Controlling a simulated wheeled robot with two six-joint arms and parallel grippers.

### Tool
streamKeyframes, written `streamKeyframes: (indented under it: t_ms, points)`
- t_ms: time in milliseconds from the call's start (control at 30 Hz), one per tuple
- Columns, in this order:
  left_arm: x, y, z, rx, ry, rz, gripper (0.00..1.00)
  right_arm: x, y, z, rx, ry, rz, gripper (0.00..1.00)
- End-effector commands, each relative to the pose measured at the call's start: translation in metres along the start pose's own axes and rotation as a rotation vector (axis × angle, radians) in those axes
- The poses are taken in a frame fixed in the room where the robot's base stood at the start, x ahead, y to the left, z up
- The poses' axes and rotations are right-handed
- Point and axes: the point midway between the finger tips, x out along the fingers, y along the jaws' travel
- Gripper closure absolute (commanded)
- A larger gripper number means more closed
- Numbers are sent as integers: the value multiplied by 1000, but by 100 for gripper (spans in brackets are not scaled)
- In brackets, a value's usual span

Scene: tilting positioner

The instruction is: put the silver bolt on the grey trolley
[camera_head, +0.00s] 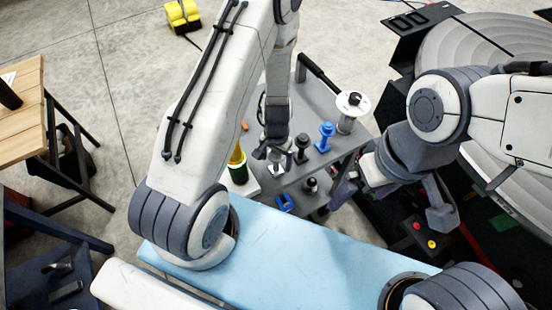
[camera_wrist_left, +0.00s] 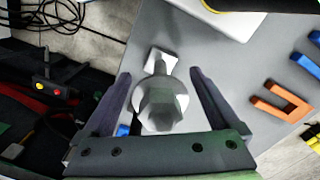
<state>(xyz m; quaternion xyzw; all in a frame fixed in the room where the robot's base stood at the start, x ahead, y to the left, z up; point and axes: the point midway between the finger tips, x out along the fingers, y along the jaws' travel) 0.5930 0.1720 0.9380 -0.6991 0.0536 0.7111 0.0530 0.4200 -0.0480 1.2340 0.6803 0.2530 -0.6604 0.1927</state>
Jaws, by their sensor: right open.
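The silver bolt (camera_head: 277,161) is in the head view at the left gripper, over the grey trolley (camera_head: 305,92). In the left wrist view the bolt (camera_wrist_left: 160,108) is seen from above between the fingers, with a pale squarish part beyond its round part. Whether it touches the trolley top is hard to tell. My left gripper (camera_head: 268,154) points down over the trolley; its fingers (camera_wrist_left: 160,78) are apart, with gaps on both sides of the bolt. My right gripper (camera_head: 346,186) is open at the trolley's right front edge, with no object visible in it.
On the trolley stand a blue bolt (camera_head: 326,137), dark bolts (camera_head: 301,148), a white round part (camera_head: 351,110) and a yellow-green bottle (camera_head: 237,163). A blue bracket (camera_head: 285,202) lies near the front. The large positioner disc (camera_head: 490,45) is at right, a wooden table (camera_head: 22,115) at left.

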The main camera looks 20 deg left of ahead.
Motion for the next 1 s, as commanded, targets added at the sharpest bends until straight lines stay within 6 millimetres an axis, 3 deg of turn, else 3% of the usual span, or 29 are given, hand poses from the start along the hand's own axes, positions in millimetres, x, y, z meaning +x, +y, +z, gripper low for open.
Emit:
streamKeyframes:
  t_ms: [367, 1000]
  points:
    - [-10, 0, 0, 0, 0, 0, 6, -10, -1, -1, -1, 0, 0, 0]
    - [-109, 0, 0, 0, 0, 0, 6, -112, -8, -6, 4, 0, 0, 0]
